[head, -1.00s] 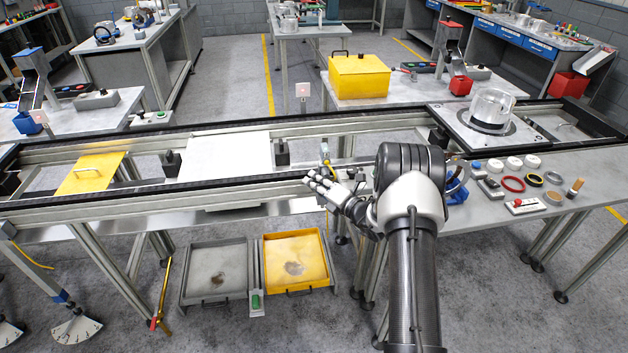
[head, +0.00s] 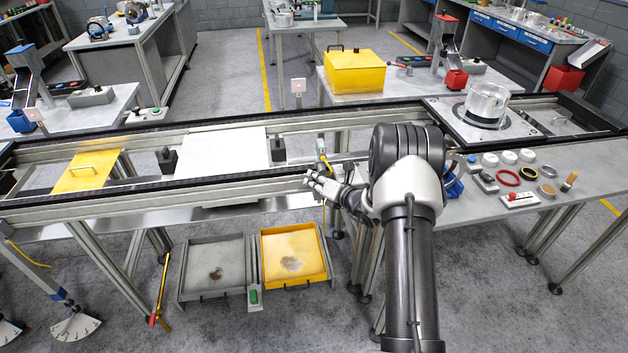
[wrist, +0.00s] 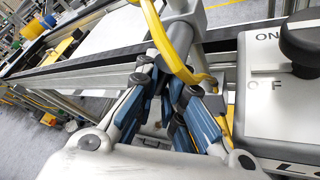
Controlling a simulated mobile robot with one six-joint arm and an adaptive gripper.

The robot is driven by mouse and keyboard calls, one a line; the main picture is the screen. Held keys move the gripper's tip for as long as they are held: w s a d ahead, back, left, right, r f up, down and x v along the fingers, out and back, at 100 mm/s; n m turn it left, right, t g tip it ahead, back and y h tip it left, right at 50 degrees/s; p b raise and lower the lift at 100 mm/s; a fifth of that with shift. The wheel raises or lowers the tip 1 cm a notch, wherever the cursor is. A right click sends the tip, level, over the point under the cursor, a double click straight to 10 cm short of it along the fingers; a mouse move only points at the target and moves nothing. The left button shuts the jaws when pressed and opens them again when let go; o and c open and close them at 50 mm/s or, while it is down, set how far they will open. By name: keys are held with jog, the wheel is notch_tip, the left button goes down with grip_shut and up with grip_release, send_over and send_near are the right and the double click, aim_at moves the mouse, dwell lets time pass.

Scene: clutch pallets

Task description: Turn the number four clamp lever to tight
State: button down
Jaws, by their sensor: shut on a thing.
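My gripper (wrist: 172,98) is shut, with its blue-padded fingers close together beside a grey metal post (wrist: 185,22). The part between the fingers is mostly hidden. I take it to be the clamp lever, but no number four shows. A curved yellow hose or bar (wrist: 181,62) passes just above the fingertips. In the head view my gripper (head: 310,178) is at the near edge of the conveyor frame, beside a small upright fitting (head: 321,146) with yellow on it. Whether the lever stands at tight cannot be read.
A grey ON/OFF box (wrist: 270,100) with a black knob (wrist: 302,42) stands close on the right in the wrist view. The black-edged rail (head: 150,187) runs past my gripper. A yellow tray (head: 318,240) and a grey tray (head: 185,285) lie below. A yellow box (head: 358,75) stands behind.

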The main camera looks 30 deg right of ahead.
jog(key=c, duration=1.7)
grip_release()
